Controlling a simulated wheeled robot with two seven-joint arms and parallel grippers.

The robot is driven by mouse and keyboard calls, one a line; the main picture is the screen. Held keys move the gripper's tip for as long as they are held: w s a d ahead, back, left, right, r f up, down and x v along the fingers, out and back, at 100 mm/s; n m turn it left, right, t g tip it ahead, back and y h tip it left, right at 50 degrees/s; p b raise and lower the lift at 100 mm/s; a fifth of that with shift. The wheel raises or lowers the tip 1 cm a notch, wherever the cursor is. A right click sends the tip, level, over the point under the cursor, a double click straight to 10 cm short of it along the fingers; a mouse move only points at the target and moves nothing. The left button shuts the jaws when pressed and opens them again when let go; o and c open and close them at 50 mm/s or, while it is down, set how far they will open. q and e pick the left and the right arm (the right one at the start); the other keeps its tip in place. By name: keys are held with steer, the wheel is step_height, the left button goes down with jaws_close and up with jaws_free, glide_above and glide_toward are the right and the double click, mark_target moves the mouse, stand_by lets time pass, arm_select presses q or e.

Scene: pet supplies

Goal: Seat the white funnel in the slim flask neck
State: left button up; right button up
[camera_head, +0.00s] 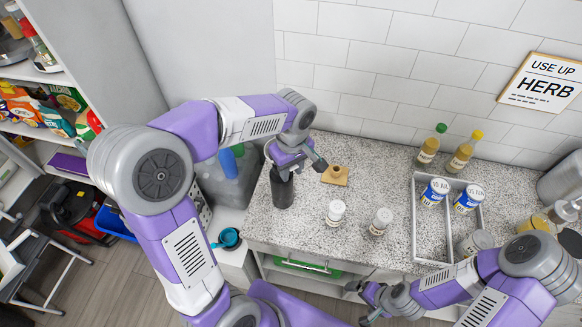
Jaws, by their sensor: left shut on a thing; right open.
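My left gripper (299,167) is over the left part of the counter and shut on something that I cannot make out. A dark, slim upright vessel (283,192) stands just below it, its top partly covered by the gripper; it may be the flask. I cannot clearly see the white funnel in this view; it may be hidden by my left gripper. My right gripper (361,302) is open and empty, low in front of the counter's front edge.
A small wooden board (343,180) with a brown piece lies behind. Two white-lidded jars (335,213) (380,222) stand mid-counter. A grey divided tray (418,220) holds blue-and-white cans (435,191). Two yellowish bottles (428,150) (460,156) stand near the wall.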

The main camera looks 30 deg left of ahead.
arm_select(q)
steer(key=shift+f, duration=0.15)
steer(key=o, duration=1.1)
step_height(320, 180, up, 8)
steer(key=shift+d+f+p, duration=0.1)
steer(key=shift+f+p, duration=0.05)
steer(key=shift+p, duration=0.25)
steer(key=shift+s, duration=0.1)
